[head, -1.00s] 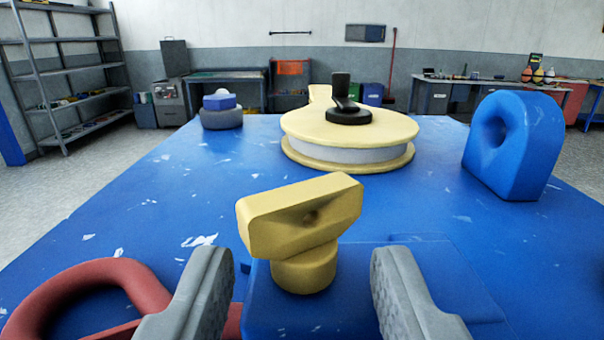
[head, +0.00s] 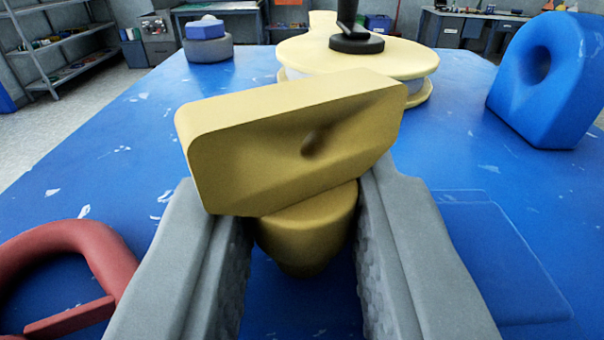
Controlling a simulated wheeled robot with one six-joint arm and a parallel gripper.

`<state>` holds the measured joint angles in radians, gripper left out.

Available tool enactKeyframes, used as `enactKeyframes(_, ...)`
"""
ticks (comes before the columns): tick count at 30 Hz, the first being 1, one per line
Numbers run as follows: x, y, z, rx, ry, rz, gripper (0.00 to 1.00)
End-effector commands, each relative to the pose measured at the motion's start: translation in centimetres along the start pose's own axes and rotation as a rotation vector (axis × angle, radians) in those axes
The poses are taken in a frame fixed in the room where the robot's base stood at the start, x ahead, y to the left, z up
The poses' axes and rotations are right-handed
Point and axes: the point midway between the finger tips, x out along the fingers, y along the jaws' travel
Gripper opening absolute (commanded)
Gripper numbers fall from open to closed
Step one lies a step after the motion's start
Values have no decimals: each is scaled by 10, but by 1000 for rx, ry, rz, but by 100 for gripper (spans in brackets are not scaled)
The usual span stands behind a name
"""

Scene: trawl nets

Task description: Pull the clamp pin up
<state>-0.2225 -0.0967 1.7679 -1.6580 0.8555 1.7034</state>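The yellow clamp pin (head: 290,140) is large in the middle of the head view. It has a wide slanted crossbar with a dimple and a round neck below. My gripper (head: 304,225) has one grey finger on each side of the neck, just under the crossbar. The fingers look closed against the neck. The neck narrows into shadow at its lower end. Whether it still touches the blue plate (head: 500,260) beneath is hard to tell.
A red ring-shaped handle (head: 60,240) lies at the left, near my left finger. A blue block with a hole (head: 570,85) stands at the right. A cream disc (head: 410,62) with a black fitting (head: 355,43) is behind. A grey round piece (head: 207,48) stands at the back left.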

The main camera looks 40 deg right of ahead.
Motion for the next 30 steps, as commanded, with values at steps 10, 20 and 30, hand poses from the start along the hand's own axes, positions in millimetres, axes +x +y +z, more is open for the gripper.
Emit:
enactKeyframes(10,0,0,-35,1,5,-2,0)
enactKeyframes(20,-2,2,-38,3,10,-2,42)
enactKeyframes(30,-2,4,-40,3,13,2,42)
